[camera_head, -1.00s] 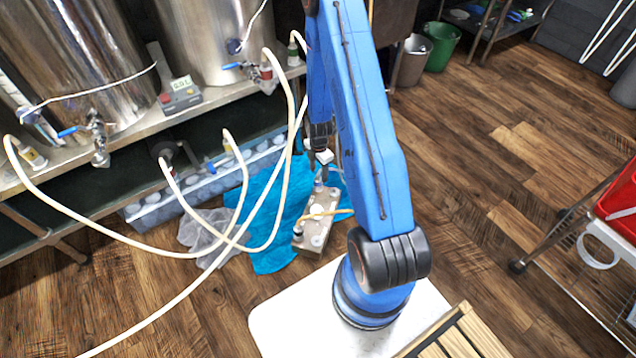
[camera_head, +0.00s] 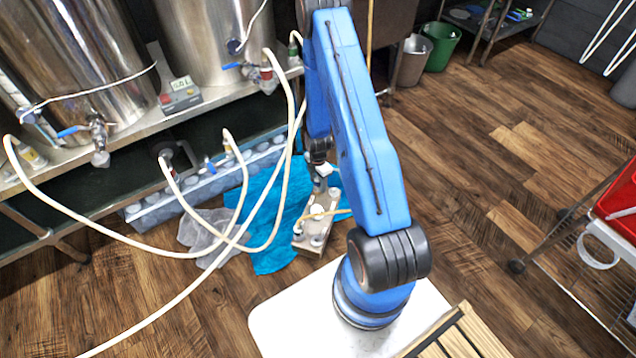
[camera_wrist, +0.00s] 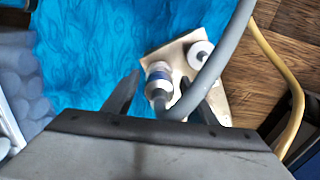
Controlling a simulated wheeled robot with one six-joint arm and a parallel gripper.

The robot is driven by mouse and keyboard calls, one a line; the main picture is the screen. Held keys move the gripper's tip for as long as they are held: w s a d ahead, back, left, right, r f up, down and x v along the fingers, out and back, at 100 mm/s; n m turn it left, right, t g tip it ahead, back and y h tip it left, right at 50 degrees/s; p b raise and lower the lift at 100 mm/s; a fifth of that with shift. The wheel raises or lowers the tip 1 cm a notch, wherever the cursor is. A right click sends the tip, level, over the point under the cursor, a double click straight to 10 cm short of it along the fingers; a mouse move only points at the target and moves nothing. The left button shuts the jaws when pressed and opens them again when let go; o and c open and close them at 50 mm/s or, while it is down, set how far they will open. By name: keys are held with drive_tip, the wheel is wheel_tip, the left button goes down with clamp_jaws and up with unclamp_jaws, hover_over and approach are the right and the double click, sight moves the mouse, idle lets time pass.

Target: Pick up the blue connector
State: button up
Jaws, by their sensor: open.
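The blue connector (camera_wrist: 158,74) shows in the wrist view as a white fitting with a blue ring, at the corner of a beige plate (camera_wrist: 222,104). It appears between the two dark fingers of my gripper (camera_wrist: 162,84), which is open. Whether a finger touches it I cannot tell. A grey hose (camera_wrist: 218,65) curves across in front of the right finger. In the head view my gripper (camera_head: 319,172) is low over the far end of the plate (camera_head: 300,242), and the connector is too small there to make out clearly.
A second white round fitting (camera_wrist: 201,53) stands on the plate beside the connector. A yellow hose (camera_wrist: 290,80) runs along the right. A blue cloth (camera_head: 270,258) lies around the plate. Cream hoses (camera_head: 247,190) loop at the left. Wood floor (camera_head: 480,190) at the right is clear.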

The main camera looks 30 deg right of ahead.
drive_tip(key=shift+c, duration=0.4)
drive_tip(key=c, duration=1.1)
clamp_jaws()
drive_tip(key=shift+r, duration=0.15)
wheel_tip(320, 180, up, 10)
drive_tip(key=shift+f, duration=0.1)
drive_tip(key=shift+r, duration=2.25)
